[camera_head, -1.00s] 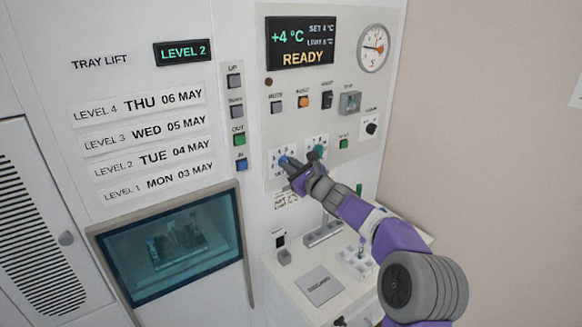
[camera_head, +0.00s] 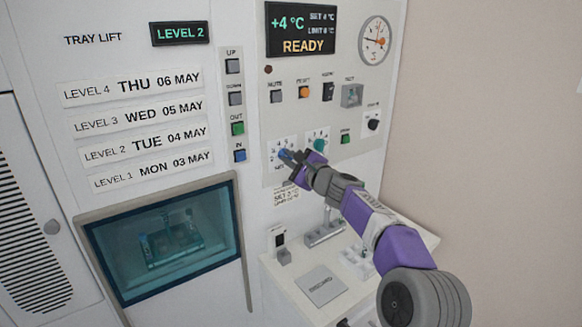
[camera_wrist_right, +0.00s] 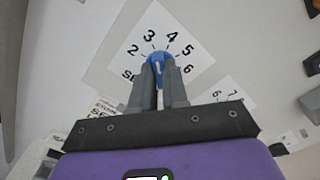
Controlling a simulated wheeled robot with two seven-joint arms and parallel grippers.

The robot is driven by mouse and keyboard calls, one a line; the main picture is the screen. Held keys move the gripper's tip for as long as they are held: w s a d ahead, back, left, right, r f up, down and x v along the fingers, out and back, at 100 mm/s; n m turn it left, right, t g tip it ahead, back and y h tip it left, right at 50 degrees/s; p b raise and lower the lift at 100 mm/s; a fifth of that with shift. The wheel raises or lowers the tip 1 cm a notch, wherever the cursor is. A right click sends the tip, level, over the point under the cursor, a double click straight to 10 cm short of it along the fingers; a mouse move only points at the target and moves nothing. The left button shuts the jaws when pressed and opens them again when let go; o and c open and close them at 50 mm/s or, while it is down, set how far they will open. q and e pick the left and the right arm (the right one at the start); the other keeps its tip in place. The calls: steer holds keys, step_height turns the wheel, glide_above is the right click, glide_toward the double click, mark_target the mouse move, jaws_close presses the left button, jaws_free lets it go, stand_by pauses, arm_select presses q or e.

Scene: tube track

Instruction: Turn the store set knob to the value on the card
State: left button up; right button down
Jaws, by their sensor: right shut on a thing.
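The blue set knob (camera_wrist_right: 158,62) sits at the middle of a white dial plate (camera_wrist_right: 188,42) with numbers 2, 3, 4, 5 and 6 in the right wrist view. Its white mark lies between my fingers. My right gripper (camera_wrist_right: 160,85) is shut on it, one finger on each side. In the head view my right gripper (camera_head: 297,161) covers part of the blue knob (camera_head: 285,155). The display (camera_head: 301,29) reads +4 °C, SET 4 °C and READY. A small card (camera_head: 287,196) hangs below the dials, partly hidden; its text is too small to read surely.
A teal knob (camera_head: 319,145) is close at the right of the blue one. Buttons and a switch (camera_head: 328,92) are above. A shelf (camera_head: 355,300) with a block and tray projects below my right arm. A tray lift window (camera_head: 165,240) is at the left.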

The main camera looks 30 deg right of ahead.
steer(key=shift+n+b, duration=0.5)
steer(key=shift+n, duration=0.2)
steer(key=c, duration=1.1)
jaws_free()
steer(key=shift+c, duration=0.2)
steer(key=shift+s, duration=0.1)
steer(key=s+b, duration=0.2)
steer(key=s, duration=0.5)
steer(key=shift+s+d, duration=0.15)
steer(key=shift+d, duration=0.15)
